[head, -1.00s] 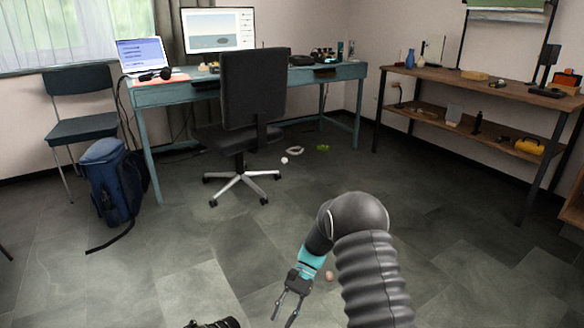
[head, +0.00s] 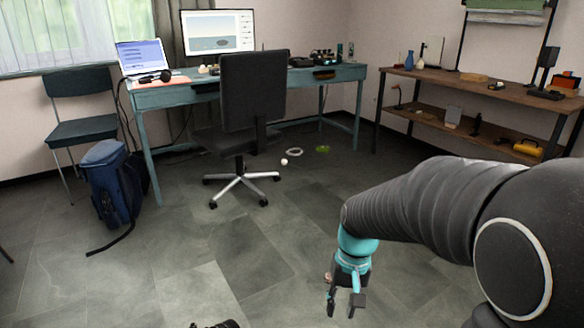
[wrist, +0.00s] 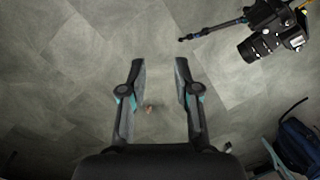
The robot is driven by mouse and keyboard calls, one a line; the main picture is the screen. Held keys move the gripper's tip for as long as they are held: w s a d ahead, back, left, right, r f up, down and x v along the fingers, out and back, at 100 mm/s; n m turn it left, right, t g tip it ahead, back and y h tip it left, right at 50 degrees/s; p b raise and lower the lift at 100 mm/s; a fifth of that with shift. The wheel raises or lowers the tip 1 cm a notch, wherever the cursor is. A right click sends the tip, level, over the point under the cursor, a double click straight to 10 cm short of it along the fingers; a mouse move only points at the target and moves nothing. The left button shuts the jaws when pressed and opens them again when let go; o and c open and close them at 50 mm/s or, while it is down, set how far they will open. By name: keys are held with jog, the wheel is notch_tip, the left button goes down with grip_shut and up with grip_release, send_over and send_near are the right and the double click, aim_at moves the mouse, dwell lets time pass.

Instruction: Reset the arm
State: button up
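My gripper (head: 342,304) hangs at the end of my dark arm at the lower right of the head view, pointing down over the grey tiled floor. In the wrist view my gripper (wrist: 160,68) shows two fingers spread wide apart, with only floor between them. It is open and empty. A small brownish round item (wrist: 149,107) lies on the floor below, seen between the fingers. In the head view it is mostly hidden behind the gripper.
A black camera (wrist: 270,30) on a dark support is at the wrist view's upper right. A blue backpack (head: 108,182), office chair (head: 252,95), teal desk (head: 165,95) and wooden shelf (head: 450,78) stand farther back. The middle floor is largely clear.

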jog(key=s+d+r+t+p, duration=0.1)
jog(key=s+d+r+t, duration=0.1)
jog(key=s+r, duration=0.4)
jog(key=s+d+r+t+h, duration=0.1)
jog(key=s+d+r+t, duration=0.2)
jog(key=s+r+t, duration=0.2)
jog(key=v, duration=0.4)
jog(key=shift+p, duration=0.35)
jog(key=shift+w, duration=0.15)
